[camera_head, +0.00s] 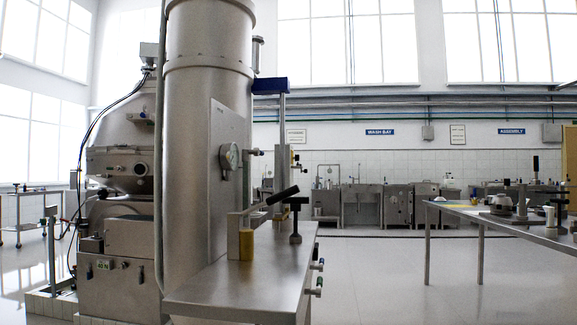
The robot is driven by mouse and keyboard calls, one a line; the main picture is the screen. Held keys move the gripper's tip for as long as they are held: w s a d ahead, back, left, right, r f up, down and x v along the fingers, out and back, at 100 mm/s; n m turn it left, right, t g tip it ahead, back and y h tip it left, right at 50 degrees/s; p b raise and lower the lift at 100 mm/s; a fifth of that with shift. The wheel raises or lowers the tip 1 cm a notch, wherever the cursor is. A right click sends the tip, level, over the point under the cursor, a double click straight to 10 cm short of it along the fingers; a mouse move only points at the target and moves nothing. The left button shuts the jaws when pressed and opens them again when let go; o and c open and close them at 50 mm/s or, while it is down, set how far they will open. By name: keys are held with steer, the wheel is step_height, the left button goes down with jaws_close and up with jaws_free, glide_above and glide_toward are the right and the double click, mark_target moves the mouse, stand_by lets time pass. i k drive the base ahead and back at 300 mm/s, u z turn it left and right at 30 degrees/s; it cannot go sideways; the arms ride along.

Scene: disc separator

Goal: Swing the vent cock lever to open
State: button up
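No part of my gripper shows in the head view. A tall steel vessel (195,130) stands at left centre with a round gauge (229,157) on its plate. A small fitting (254,152) sticks out to the right of the gauge. Below, at a steel bench, a black bar (283,195) is tilted up to the right. Beside it a black T-shaped handle (295,201) stands upright on a dark stem. Small cocks (317,265) project from the bench's right edge. I cannot tell which of these is the vent cock lever, nor its position.
The steel bench (235,285) juts out in front of the vessel, with a yellow block (246,245) on it. A separator machine (120,235) with cables stands at left. Another table (470,215) with parts is at right. The floor (370,285) between is clear.

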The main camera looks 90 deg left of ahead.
mark_target(256, 151)
steer(key=u, duration=2.25)
steer(key=i, duration=2.8)
steer(key=u, duration=0.3)
